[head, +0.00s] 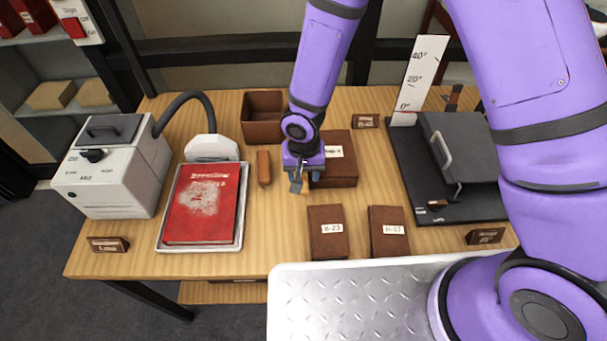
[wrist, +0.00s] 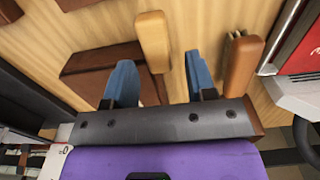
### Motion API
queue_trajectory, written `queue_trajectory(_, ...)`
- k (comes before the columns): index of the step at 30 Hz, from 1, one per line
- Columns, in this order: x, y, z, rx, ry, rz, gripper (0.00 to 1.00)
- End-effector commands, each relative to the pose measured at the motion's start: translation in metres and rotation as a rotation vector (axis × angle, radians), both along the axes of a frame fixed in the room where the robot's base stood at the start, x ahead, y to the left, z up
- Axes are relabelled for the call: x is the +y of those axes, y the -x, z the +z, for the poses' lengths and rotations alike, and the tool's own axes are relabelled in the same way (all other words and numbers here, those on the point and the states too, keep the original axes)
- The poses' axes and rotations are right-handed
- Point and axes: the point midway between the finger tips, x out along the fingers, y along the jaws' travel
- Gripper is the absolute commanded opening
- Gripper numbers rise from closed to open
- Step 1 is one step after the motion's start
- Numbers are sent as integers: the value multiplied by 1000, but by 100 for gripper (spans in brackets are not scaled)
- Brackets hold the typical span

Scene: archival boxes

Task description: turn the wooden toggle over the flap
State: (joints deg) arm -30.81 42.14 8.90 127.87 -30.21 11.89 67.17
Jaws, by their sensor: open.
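The wooden toggle (wrist: 153,42) is a light brown rounded bar in the wrist view. One end lies by the edge of a dark brown box (wrist: 95,68), and the other reaches out over the table. My gripper (wrist: 160,62) is open, with a blue finger on either side of the toggle's near end and a gap to each. In the head view my gripper (head: 303,178) hangs at the left edge of the brown box (head: 338,174) and hides the toggle. I cannot make out the flap's edge.
A brown-handled brush (head: 264,167) lies close to the left of my gripper, also in the wrist view (wrist: 242,62). A red book (head: 203,205) lies in a tray. Two flat brown boxes (head: 326,245) (head: 389,244) stand in front. An open brown box (head: 263,132) is behind.

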Motion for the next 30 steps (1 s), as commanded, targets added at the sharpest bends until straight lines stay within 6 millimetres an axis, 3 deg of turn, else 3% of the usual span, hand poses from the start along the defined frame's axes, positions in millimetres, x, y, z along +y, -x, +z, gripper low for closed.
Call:
queue_trajectory(5, 0, 0, -11, 1, 1, 2, 51)
queue_trajectory(14, 0, 0, -12, 0, 0, 1, 51)
queue_trajectory(21, 0, 0, -12, 0, 0, 1, 2)
queue_trajectory(30, 0, 0, -12, 0, 0, 30, 2)
